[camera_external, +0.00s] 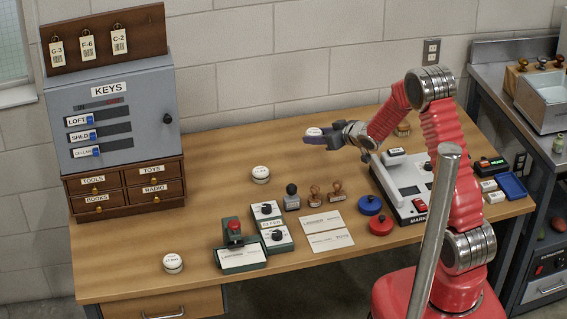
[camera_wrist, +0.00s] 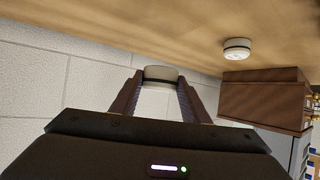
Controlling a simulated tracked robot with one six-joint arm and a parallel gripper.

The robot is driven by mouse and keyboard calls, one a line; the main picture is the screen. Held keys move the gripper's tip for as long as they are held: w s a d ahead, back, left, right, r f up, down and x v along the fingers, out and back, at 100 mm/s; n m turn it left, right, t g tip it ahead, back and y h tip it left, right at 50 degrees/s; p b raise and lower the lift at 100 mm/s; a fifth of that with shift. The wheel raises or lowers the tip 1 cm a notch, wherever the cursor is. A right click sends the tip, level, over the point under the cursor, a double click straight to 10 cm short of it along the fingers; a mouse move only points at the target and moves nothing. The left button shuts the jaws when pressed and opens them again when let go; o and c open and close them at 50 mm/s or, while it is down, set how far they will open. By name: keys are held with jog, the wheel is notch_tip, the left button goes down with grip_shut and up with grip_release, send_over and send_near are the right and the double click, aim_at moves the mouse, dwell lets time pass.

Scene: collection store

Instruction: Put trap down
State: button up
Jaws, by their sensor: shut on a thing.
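A small round white trap (camera_external: 314,131) with a dark band sits between the fingers of my gripper (camera_external: 322,138), held above the back of the wooden desk. In the wrist view the trap (camera_wrist: 161,74) is pinched at the tips of both fingers (camera_wrist: 158,82). Two similar white traps rest on the desk: one near the middle (camera_external: 261,173) and one at the front left (camera_external: 173,263). One resting trap (camera_wrist: 237,48) shows in the wrist view beside the wooden drawers; I cannot tell which of the two it is.
The grey key cabinet (camera_external: 112,122) stands on small drawers (camera_external: 127,191) at the left. Stamps (camera_external: 315,196), switch boxes (camera_external: 268,218), cards (camera_external: 327,230) and a marking machine (camera_external: 399,181) fill the middle and right. The desk top (camera_external: 215,190) is clear between the drawers and the middle trap.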

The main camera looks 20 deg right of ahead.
jog(key=shift+f, duration=0.1)
send_over(317, 168)
jog(key=shift+f, duration=3)
jog(key=shift+f, duration=1.9)
jog(key=o, duration=1)
